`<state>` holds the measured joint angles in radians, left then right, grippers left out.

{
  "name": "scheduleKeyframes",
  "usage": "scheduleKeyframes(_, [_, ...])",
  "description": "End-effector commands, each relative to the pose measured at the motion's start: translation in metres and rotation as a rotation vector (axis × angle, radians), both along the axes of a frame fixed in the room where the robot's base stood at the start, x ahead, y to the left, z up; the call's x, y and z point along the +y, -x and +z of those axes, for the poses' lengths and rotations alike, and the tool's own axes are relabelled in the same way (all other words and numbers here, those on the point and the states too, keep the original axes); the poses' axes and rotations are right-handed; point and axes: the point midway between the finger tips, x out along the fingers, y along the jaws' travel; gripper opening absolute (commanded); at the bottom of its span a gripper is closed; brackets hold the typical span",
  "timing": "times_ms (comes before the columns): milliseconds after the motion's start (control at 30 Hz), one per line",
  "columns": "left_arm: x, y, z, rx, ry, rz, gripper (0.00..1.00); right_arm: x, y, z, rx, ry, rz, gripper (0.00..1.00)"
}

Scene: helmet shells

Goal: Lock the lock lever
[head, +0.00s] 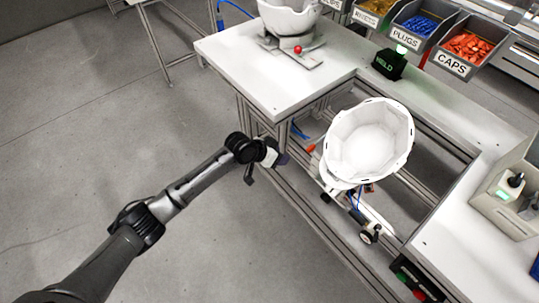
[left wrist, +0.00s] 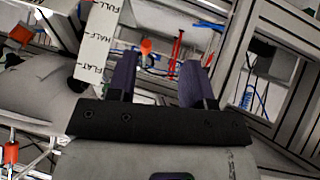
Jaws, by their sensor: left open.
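A white helmet shell (head: 368,142) sits open side up on a tilting fixture in the gap of the bench. An orange-red tip (head: 311,148), which looks like the lock lever's end, shows at the fixture's left. My left gripper (head: 283,158) is just left of this tip and apart from it. In the left wrist view, the left gripper (left wrist: 160,72) is open with nothing between its fingers. An orange-red knob (left wrist: 147,46) shows beyond the fingers, and its lever arm is hard to make out.
A white bench (head: 245,62) with a second shell (head: 288,16) on a red-knobbed stand is at the back. Bins of caps (head: 468,46) and plugs (head: 422,24) and a green-lit box (head: 389,64) stand behind. The floor at left is clear.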

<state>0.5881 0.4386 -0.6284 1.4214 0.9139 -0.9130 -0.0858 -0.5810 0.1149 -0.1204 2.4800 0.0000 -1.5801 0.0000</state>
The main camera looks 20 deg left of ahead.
Motion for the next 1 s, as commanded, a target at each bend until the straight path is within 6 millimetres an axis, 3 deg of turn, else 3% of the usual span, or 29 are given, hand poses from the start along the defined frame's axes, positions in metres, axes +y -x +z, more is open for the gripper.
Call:
scheduleKeyframes(300, [0.02,0.022,0.0,0.0,0.001,-0.001,0.47,-0.001,0.0,0.007,0.0,0.002,0.001,0.0])
scheduleKeyframes(667, [0.023,0.024,0.0,-0.001,0.001,-0.001,0.47,-0.003,0.0,0.007,0.0,0.009,0.006,0.0])
scheduleKeyframes(767, [0.022,0.025,-0.003,0.001,0.0,-0.001,0.39,-0.003,0.0,0.005,0.0,0.009,0.005,0.0])
scheduleKeyframes(867, [0.022,0.029,-0.021,0.012,0.0,-0.001,0.3,-0.003,0.0,-0.007,-0.002,0.009,0.006,0.0])
scheduleKeyframes(1000, [0.009,0.044,-0.079,0.051,0.02,-0.012,0.16,-0.003,-0.001,-0.044,-0.003,0.008,0.005,0.0])
